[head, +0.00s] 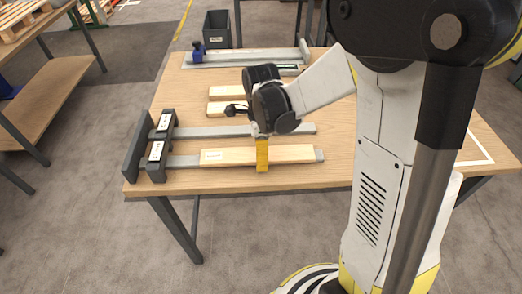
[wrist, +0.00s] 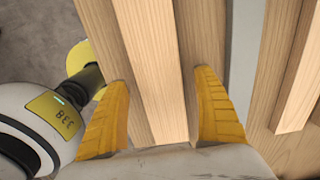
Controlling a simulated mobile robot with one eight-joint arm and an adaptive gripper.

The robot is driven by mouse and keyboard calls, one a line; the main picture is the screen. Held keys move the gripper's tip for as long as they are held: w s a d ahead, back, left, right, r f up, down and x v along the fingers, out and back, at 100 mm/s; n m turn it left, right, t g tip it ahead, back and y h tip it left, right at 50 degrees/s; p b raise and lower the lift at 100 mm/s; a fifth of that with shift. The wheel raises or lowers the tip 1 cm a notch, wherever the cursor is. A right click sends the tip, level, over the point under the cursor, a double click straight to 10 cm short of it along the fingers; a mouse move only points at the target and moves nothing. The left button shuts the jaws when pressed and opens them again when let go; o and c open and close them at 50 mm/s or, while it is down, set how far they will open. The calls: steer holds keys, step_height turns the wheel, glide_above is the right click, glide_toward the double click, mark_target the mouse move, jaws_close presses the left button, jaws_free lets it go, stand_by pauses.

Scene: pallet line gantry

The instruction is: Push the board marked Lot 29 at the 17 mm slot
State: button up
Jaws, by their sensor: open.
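A pale board (head: 225,155) with a white label lies flat along the near grey rail (head: 185,161); the label is too small to read. Two dark slot blocks, a near one (head: 156,155) and a far one (head: 165,123), stand at the rails' left ends with white labels I cannot read. The board's left end is short of the near block. My gripper (head: 262,166) points down over the board right of its middle. In the wrist view the board (wrist: 150,60) runs between my two spread yellow fingers (wrist: 162,80), with a gap at least on the right.
The far grey rail (head: 215,131) lies behind the board. Other pale boards (head: 230,92) lie farther back. A long clamp-like bar (head: 240,57) with a blue block is at the table's back. A dark bin (head: 217,28) stands beyond. Bare tabletop (head: 335,165) lies to the right.

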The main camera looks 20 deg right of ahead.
mark_target(209, 156)
steer(key=c, duration=1.4)
steer(key=shift+o, duration=0.2)
steer(key=shift+a+f, duration=0.1)
steer(key=shift+a, duration=0.1)
steer(key=shift+w+a+b, duration=0.15)
steer(key=shift+w+a, duration=0.65)
steer(key=shift+a, duration=1.55)
steer(key=shift+w+a+b, duration=0.1)
steer(key=shift+w+a, duration=0.65)
steer(key=shift+a, duration=1.65)
steer(key=shift+w+a+b, duration=0.15)
steer(key=shift+w+a, duration=0.65)
steer(key=shift+a, duration=1.55)
